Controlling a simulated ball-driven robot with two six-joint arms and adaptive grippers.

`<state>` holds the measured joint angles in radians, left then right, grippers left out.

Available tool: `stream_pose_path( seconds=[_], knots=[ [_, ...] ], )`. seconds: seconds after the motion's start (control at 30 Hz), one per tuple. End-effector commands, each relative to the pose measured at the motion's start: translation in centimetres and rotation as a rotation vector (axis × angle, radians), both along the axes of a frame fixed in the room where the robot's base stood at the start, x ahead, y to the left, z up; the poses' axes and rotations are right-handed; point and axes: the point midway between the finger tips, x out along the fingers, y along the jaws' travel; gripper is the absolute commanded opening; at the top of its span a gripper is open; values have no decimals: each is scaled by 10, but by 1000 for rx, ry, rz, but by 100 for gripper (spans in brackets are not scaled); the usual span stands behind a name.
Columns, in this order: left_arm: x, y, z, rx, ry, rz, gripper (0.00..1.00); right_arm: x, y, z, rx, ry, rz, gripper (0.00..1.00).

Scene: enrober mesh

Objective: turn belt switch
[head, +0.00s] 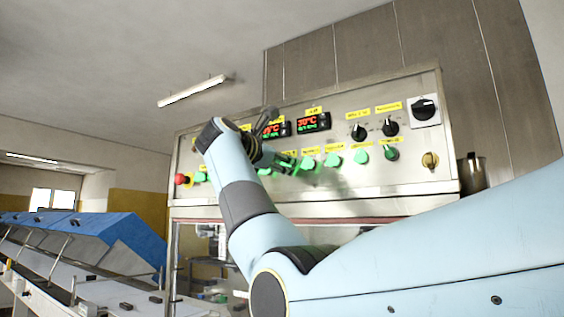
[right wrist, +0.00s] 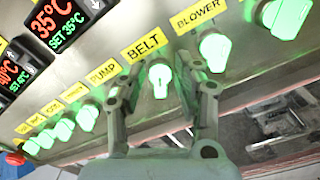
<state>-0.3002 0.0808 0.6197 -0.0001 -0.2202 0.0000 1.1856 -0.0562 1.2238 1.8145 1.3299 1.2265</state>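The belt switch (right wrist: 160,78) is a green-lit rotary knob under the yellow BELT label (right wrist: 144,45) in the right wrist view. Its pale handle stands about upright in that picture. My right gripper (right wrist: 160,92) is open, with one finger on each side of the switch. I cannot tell whether either finger touches it. In the head view my right gripper (head: 284,162) is at the row of green knobs on the panel and partly hides the knobs there. My left gripper is not in view.
The blower knob (right wrist: 214,50) is close beside the right finger, and the pump knob (right wrist: 87,117) is left of the left finger. The steel panel (head: 420,165) also carries temperature displays (head: 313,122), black knobs (head: 390,127) and a red button (head: 182,179). A conveyor with blue covers (head: 120,240) stands at left.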

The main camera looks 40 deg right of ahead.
Motion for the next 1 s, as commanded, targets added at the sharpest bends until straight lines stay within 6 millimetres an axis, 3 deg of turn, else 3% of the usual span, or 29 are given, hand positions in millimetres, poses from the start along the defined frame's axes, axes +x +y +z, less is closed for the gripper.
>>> stream_pose_path(
  seconds=[0.03, 0.23, 0.67, 1.0],
  knots=[
    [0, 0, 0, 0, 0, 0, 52, 0, 0, 0, 0, 0, 0, 24],
    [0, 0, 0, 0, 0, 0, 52, 0, 0, 0, 0, 0, 0, 0],
    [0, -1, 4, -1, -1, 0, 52, 1, 1, 1, -26, 63, 0, 0],
    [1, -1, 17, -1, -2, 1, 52, 3, 1, 4, -126, 301, 0, 0]
  ],
)
